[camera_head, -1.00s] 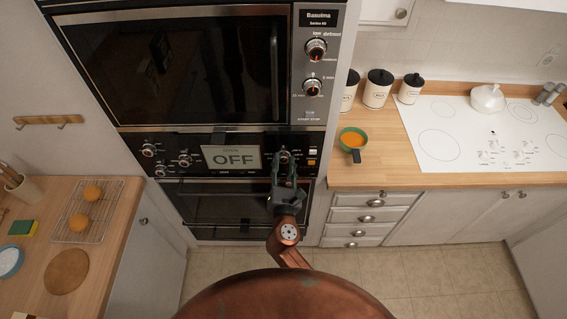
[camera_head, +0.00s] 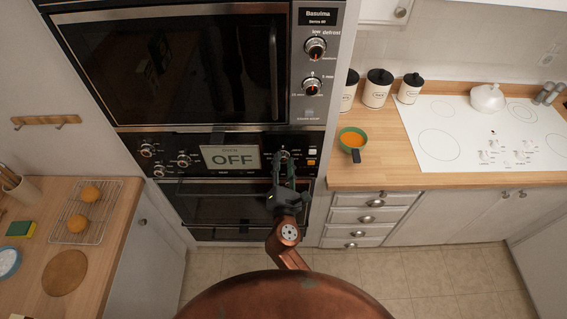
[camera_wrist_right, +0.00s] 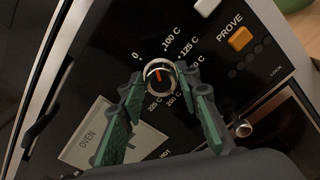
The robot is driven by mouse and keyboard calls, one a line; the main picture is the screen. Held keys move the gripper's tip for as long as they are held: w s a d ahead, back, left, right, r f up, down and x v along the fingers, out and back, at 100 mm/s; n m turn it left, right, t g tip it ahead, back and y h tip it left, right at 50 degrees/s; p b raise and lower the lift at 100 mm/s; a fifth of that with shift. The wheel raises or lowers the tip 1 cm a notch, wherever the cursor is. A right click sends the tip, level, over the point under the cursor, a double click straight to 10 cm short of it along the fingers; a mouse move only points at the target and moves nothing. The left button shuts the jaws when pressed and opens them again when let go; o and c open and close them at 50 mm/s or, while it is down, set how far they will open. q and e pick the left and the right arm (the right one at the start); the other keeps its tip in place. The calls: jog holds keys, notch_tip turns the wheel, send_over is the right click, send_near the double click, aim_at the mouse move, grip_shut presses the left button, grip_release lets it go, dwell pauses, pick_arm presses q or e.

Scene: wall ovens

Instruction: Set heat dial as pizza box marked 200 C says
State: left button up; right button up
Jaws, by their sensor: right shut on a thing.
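The heat dial (camera_wrist_right: 160,73) is a small round knob with a silver rim on the oven's black control panel. Numbers from 0 to 225 C ring it. Its red mark points upward in the right wrist view, roughly between 0 and 100 C; I cannot tell the exact setting. My right gripper (camera_wrist_right: 160,77) is shut on the dial, one green-padded finger on each side. In the head view my right gripper (camera_head: 285,164) is at the panel and mostly hides the dial. No pizza box shows. My left gripper is not in view.
An oven display (camera_head: 231,157) reading OFF is left of the dial. An orange PROVE button (camera_wrist_right: 240,38) is near it. The microwave (camera_head: 185,70) is above. A green pan (camera_head: 353,138) stands on the right counter.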

jog(key=o, duration=1.2)
jog(key=shift+c, duration=0.2)
jog(key=s, duration=1.2)
